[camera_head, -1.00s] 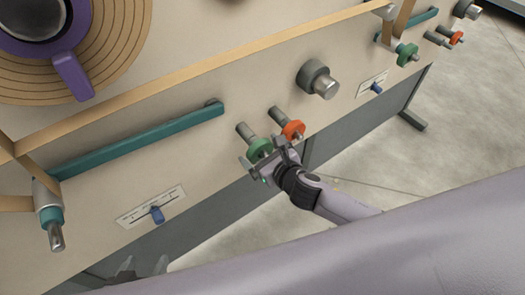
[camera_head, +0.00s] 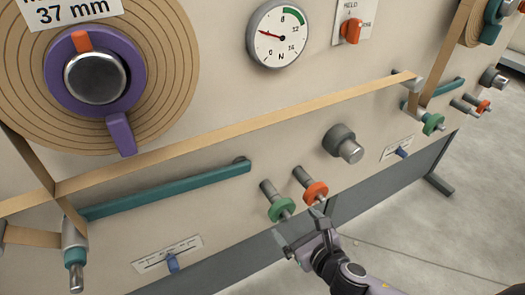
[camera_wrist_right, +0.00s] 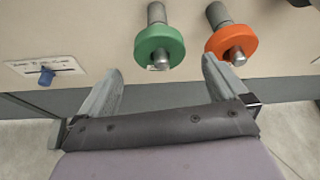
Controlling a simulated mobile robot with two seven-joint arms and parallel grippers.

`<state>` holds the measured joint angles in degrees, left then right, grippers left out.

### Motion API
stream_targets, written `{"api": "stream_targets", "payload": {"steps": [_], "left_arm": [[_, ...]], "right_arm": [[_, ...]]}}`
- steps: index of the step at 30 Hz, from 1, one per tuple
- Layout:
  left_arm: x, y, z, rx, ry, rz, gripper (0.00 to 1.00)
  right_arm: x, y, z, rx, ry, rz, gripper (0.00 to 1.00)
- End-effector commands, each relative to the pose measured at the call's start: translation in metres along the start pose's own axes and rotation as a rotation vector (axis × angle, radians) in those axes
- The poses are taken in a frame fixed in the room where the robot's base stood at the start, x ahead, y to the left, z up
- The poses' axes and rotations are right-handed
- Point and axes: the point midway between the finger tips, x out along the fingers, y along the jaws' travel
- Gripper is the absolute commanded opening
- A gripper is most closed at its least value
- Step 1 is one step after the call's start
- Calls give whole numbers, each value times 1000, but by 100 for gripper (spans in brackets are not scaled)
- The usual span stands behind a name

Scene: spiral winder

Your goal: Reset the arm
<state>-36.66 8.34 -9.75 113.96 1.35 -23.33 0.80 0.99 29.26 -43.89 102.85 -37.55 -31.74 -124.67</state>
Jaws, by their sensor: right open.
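My right gripper (camera_head: 298,229) is open and empty, low in front of the panel, just below a green-collared post (camera_head: 281,209) and an orange-collared post (camera_head: 315,192). In the right wrist view, the two fingers of my right gripper (camera_wrist_right: 161,68) are spread apart. The green collar (camera_wrist_right: 159,44) sits between and above the fingertips there, and the orange collar (camera_wrist_right: 232,43) is just right of the right finger. I see no contact with either collar. My left gripper is not in view.
The winder panel (camera_head: 300,110) carries a large tan roll (camera_head: 170,60) with a purple hub lever (camera_head: 122,137), a dial gauge (camera_head: 278,34), a teal bar (camera_head: 165,190) and a blue slider (camera_head: 173,263). A tan web (camera_head: 250,125) crosses it. Open floor (camera_head: 480,215) lies at the right.

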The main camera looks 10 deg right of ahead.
Motion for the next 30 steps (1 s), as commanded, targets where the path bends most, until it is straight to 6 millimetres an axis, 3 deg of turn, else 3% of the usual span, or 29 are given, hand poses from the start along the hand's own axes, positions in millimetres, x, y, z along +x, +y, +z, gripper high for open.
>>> {"api": "stream_targets", "payload": {"steps": [5, 18, 30], "left_arm": [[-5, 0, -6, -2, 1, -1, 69], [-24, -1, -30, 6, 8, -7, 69], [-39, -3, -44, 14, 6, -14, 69]], "right_arm": [[-9, 5, -1, 238, 27, 8, 100], [-58, 16, -16, 1607, 148, -68, 100], [-117, 2, -39, 2828, 87, -309, 100]]}}
